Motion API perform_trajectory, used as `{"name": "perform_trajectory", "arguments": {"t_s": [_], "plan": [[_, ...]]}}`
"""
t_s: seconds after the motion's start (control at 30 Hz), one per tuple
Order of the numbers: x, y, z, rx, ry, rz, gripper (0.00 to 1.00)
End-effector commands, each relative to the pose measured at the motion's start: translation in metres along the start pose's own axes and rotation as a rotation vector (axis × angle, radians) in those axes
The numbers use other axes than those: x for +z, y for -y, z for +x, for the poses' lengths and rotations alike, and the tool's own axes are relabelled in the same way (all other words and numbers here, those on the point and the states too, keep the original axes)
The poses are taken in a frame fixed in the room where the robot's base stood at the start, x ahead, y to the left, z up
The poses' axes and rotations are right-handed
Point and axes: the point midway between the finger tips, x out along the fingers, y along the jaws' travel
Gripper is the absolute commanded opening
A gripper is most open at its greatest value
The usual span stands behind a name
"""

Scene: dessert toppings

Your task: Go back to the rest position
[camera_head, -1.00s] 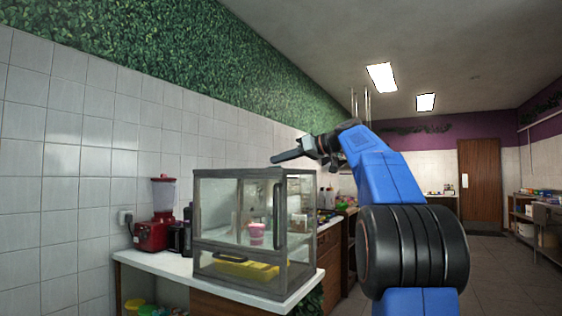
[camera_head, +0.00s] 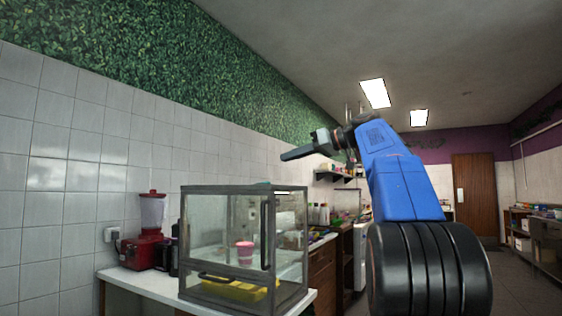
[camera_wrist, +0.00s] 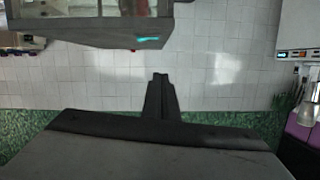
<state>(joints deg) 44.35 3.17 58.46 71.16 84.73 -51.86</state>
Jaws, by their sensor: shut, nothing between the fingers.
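My gripper (camera_head: 285,157) is raised in the air above the glass display case, pointing left, on the end of my blue arm. Its fingers are together and hold nothing. In the wrist view the shut fingers (camera_wrist: 158,80) stand against white wall tiles, and the picture appears upside down. The gripper touches nothing that I can see.
The glass case (camera_head: 187,245) stands on a white counter (camera_head: 140,283), with a pink cup (camera_head: 244,252) and a yellow tray (camera_head: 232,290) inside. A red blender (camera_head: 152,228) stands left of it. The tiled wall is behind. Open floor lies to the right, towards a brown door (camera_head: 474,195).

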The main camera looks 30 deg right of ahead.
Motion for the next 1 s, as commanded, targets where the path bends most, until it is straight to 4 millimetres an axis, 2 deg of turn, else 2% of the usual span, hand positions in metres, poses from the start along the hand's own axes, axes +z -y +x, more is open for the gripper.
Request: {"name": "perform_trajectory", "arguments": {"t_s": [0.2,0.77,0.87,1.0], "plan": [[0.0,0.001,-0.012,0.001,0.0,0.0,0.0],[0.001,0.001,-0.012,0.0,0.001,0.0,0.0],[0.005,0.005,-0.008,0.001,0.011,0.014,0.0],[0.029,0.023,0.011,0.015,0.062,0.076,0.0]]}}
